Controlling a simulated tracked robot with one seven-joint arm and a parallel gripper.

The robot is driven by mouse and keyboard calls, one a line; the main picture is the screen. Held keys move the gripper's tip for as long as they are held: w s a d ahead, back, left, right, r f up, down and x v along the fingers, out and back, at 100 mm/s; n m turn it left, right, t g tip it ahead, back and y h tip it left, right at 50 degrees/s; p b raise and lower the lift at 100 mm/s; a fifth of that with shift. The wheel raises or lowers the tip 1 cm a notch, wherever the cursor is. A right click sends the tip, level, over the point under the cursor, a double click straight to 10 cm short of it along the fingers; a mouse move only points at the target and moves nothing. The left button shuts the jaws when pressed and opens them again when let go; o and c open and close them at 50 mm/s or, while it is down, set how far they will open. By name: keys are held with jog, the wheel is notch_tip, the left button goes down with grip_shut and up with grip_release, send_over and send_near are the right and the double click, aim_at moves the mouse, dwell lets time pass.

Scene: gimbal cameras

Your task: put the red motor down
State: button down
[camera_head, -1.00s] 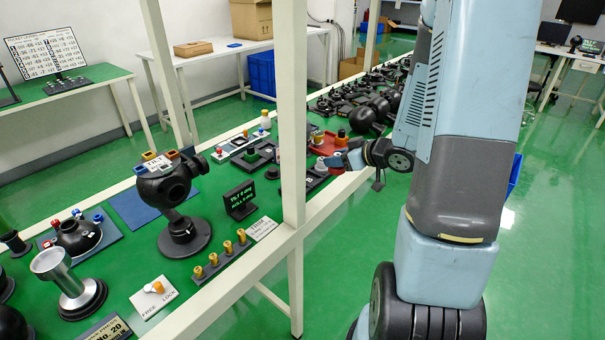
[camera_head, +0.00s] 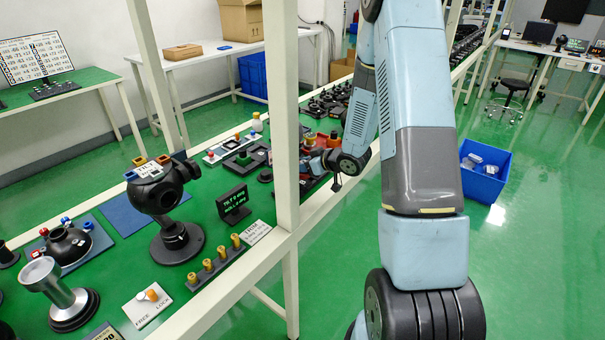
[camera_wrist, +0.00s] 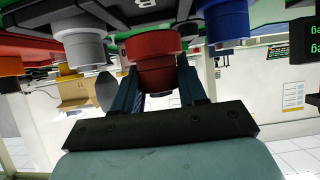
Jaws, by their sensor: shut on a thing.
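The red motor (camera_wrist: 152,48) is a red cylinder in the middle of the wrist view, which looks upside down. My gripper (camera_wrist: 157,78) is shut on it, with one dark blue finger on each side. The motor's far end is close to a dark board (camera_wrist: 110,14) marked with a B; I cannot tell whether it touches. A white motor (camera_wrist: 83,46) is on its left and a blue motor (camera_wrist: 227,22) on its right. In the head view my gripper (camera_head: 318,162) is small at the bench edge, and the red motor cannot be made out clearly.
A white post (camera_head: 281,120) rises from the bench rail close to the left of my gripper. An orange-topped part (camera_wrist: 10,65) is at the left in the wrist view. A black gimbal ball (camera_head: 160,190) stands on the bench. A blue bin (camera_head: 483,168) is on the floor at right.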

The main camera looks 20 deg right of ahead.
jog(key=shift+w+a+f, duration=0.1)
jog(key=shift+w+f, duration=0.15)
jog(key=shift+f, duration=1.6)
jog(key=shift+c, duration=2.3)
grip_release()
